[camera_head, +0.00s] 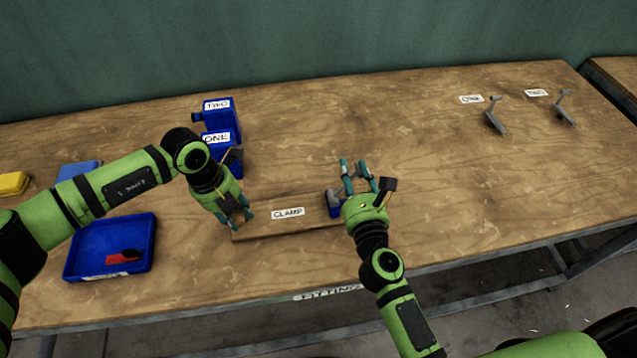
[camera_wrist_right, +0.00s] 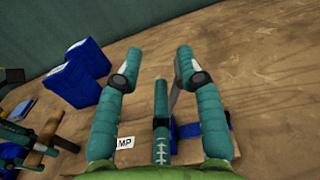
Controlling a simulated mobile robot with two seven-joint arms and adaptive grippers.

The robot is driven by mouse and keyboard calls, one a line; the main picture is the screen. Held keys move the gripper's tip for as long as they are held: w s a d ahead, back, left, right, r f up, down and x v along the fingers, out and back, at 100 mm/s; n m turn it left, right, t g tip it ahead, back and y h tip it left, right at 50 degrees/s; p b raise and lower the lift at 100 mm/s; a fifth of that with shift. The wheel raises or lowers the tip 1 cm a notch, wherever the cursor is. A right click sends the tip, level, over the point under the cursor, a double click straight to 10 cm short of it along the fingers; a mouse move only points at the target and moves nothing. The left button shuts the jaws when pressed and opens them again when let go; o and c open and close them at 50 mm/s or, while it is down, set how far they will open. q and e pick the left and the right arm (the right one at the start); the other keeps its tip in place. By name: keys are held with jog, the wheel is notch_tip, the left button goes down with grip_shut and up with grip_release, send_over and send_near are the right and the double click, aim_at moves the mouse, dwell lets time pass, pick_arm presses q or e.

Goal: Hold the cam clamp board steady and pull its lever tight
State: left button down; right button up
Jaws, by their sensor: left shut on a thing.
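The cam clamp board (camera_head: 262,226) lies flat near the table's front edge, with a white CLAMP label (camera_head: 288,213). My left gripper (camera_head: 238,219) is shut on the board's left end. At the right end is a blue clamp part (camera_head: 334,209), also in the right wrist view (camera_wrist_right: 215,128). The grey lever (camera_wrist_right: 174,98) stands up beside my right gripper's middle finger in the right wrist view. My right gripper (camera_head: 360,170) is open above that end, its fingers spread; I see no clear grip on the lever, and its lower part is hidden.
Blue blocks labelled TWO (camera_head: 217,117) and ONE (camera_head: 224,150) stand behind the board. A blue tray (camera_head: 72,260) holding a red piece (camera_head: 125,257) is at the left. Two grey levers (camera_head: 495,118) (camera_head: 565,107) stand far right.

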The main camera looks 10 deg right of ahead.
pick_arm(q)
jog(key=shift+s+d+f, duration=0.1)
jog(key=shift+d, duration=0.1)
pick_arm(e)
jog(key=s, duration=1)
jog(key=shift+s, duration=0.2)
pick_arm(q)
jog(key=c, duration=0.8)
grip_release()
pick_arm(e)
jog(key=shift+w+f, duration=0.1)
